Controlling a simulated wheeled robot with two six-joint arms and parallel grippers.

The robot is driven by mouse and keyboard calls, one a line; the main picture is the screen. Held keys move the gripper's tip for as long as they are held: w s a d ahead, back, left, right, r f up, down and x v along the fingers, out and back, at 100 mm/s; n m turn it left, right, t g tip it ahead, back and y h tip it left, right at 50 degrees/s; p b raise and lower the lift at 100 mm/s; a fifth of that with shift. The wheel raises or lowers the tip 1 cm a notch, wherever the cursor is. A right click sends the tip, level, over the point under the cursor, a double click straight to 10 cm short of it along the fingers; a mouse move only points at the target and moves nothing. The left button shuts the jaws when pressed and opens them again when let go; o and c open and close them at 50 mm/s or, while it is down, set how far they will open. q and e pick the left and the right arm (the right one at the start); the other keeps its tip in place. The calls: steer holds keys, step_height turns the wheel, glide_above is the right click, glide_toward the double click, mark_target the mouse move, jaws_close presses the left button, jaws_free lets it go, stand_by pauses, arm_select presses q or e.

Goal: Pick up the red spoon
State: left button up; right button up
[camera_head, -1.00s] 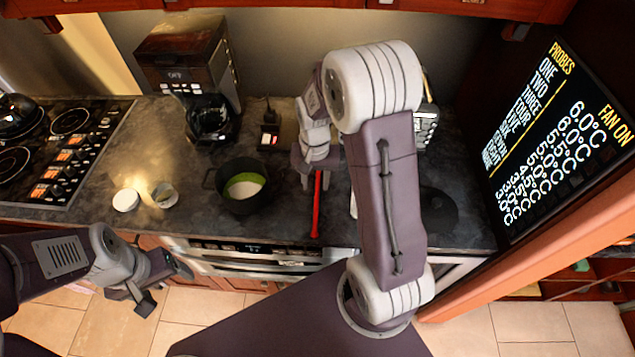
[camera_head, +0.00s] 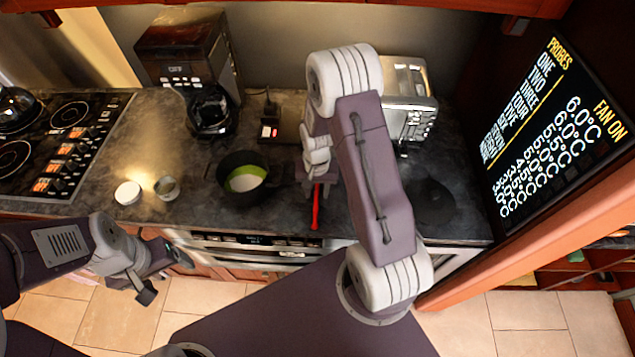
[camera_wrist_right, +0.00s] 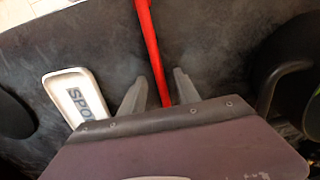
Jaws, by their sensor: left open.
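The red spoon (camera_head: 316,212) lies on the dark counter near its front edge. In the head view my right gripper hides its far part. In the right wrist view the spoon (camera_wrist_right: 151,45) runs between the two fingers of my right gripper (camera_wrist_right: 159,88). These fingers are apart, one on each side of it, with gaps visible. In the head view my right gripper (camera_head: 317,188) is over the spoon. My left gripper (camera_head: 167,280) is open and empty, in front of the counter at the lower left.
A dark pot (camera_head: 224,190) with green and white inside stands left of the spoon. A white spoon rest (camera_wrist_right: 78,95) lies beside the right gripper. A toaster (camera_head: 408,100), coffee maker (camera_head: 190,55) and two small containers, one white (camera_head: 128,193), stand on the counter.

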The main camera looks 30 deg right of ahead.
mark_target(316, 193)
steer(key=shift+s+a+r, duration=0.1)
jaws_close()
steer(key=shift+r, duration=0.1)
steer(key=shift+r, duration=0.3)
step_height(316, 193, up, 3)
steer(key=shift+f+b, duration=0.1)
steer(key=shift+b, duration=0.3)
steer(key=s+r+b, duration=0.1)
steer(key=s+r, duration=0.6)
steer(key=s, duration=0.4)
steer(key=shift+s+a+r, duration=0.2)
steer(key=shift+s+a, duration=0.1)
steer(key=shift+a, duration=0.05)
